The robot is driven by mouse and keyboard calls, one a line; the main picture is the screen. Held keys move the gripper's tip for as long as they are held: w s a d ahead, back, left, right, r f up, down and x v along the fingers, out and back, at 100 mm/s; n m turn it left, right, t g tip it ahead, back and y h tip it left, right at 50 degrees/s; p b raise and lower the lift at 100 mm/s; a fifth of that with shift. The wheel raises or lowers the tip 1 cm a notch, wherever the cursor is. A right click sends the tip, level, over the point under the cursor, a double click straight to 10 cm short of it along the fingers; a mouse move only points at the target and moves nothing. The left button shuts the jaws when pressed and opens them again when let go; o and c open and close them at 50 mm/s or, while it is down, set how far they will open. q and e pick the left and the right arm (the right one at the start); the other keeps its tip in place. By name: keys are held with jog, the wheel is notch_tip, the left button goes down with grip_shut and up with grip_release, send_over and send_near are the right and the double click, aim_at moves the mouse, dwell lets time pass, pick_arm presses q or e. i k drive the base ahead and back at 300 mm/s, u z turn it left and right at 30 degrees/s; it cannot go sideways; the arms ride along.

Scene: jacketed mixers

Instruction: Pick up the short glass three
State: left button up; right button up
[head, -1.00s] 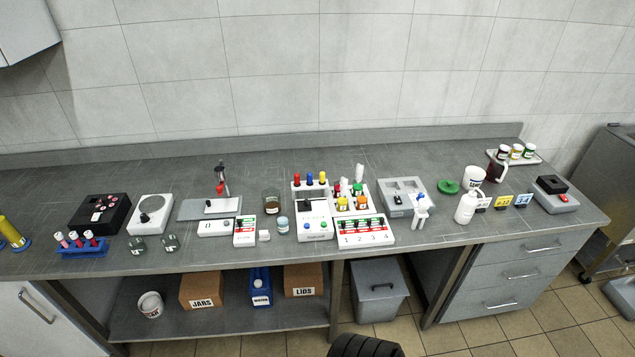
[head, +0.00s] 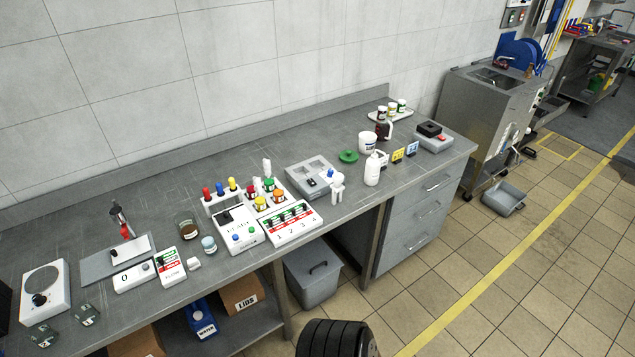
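I cannot tell which thing is the short glass three; no glass shows a readable name. Two small dark greenish glass pieces (head: 45,335) (head: 87,315) stand at the front left of the bench (head: 140,207). A brown jar (head: 188,229) and a small pale blue-capped jar (head: 209,244) stand near its middle. Several small jars with coloured caps (head: 268,193) sit in a white rack. More small jars (head: 391,108) stand on a white tray at the far right end. Neither of my grippers is in view.
A white bottle (head: 372,171), a white tub (head: 367,142) and a green disc (head: 348,156) stand toward the bench's right. A grey bin (head: 312,272) stands below. A steel cabinet (head: 494,120) stands beyond the bench. The tiled floor (head: 470,290) at right is open.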

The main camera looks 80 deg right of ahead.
aim_at(269, 179)
jog(key=z, duration=2.1)
